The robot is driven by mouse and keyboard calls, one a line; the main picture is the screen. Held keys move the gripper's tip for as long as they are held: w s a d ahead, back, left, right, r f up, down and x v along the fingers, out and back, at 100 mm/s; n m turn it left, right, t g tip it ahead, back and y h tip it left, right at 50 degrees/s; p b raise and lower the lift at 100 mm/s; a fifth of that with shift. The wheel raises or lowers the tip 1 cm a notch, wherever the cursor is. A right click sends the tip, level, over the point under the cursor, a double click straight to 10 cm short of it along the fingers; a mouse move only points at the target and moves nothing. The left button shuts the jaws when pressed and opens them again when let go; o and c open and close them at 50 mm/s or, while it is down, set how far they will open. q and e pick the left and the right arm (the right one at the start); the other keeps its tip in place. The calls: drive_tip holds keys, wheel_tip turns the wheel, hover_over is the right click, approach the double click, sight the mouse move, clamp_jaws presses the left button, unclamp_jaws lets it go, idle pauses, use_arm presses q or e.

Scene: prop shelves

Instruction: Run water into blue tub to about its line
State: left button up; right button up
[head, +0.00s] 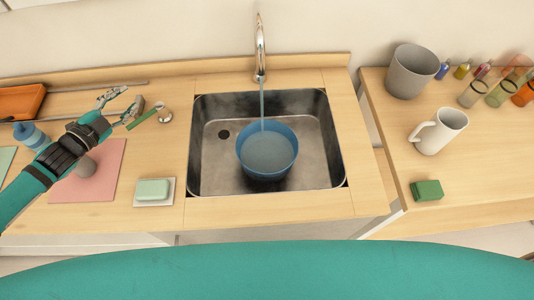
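The blue tub (267,166) stands upright in the steel sink. A thin stream of water (262,105) runs from the chrome tap (260,55) into it. Water (268,153) covers the inside of the tub; I cannot make out its line or the exact level. A green lever (143,118) with a pale round base (164,115) is on the counter left of the sink. My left gripper (127,100) is over the counter with its fingers apart, close beside the lever; I cannot tell whether they touch. My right gripper is not in view.
The steel sink (216,172) has a dark drain at left. A soap dish (168,201) with green soap, a pink mat (112,178), a blue bottle (32,136) and an orange tray (20,100) are left. A grey bin (409,72), white mug (445,132) and green block (427,190) are right.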

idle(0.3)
use_arm(q)
drive_tip(key=w+a+r+n+g+y, duration=0.1)
drive_tip(key=w+a+n+g+y, duration=0.1)
drive_tip(key=w+n+y, duration=0.3)
wheel_tip(320, 180, up, 8)
drive_tip(key=n+g+y, duration=0.2)
drive_tip(key=g+y, duration=0.1)
drive_tip(key=g, duration=0.8)
hover_over(134, 123)
drive_tip(key=s+d, duration=0.2)
drive_tip(key=d, duration=0.1)
drive_tip(key=p+x, duration=0.3)
drive_tip(key=x, duration=1.4)
drive_tip(key=shift+f, duration=0.35)
clamp_jaws()
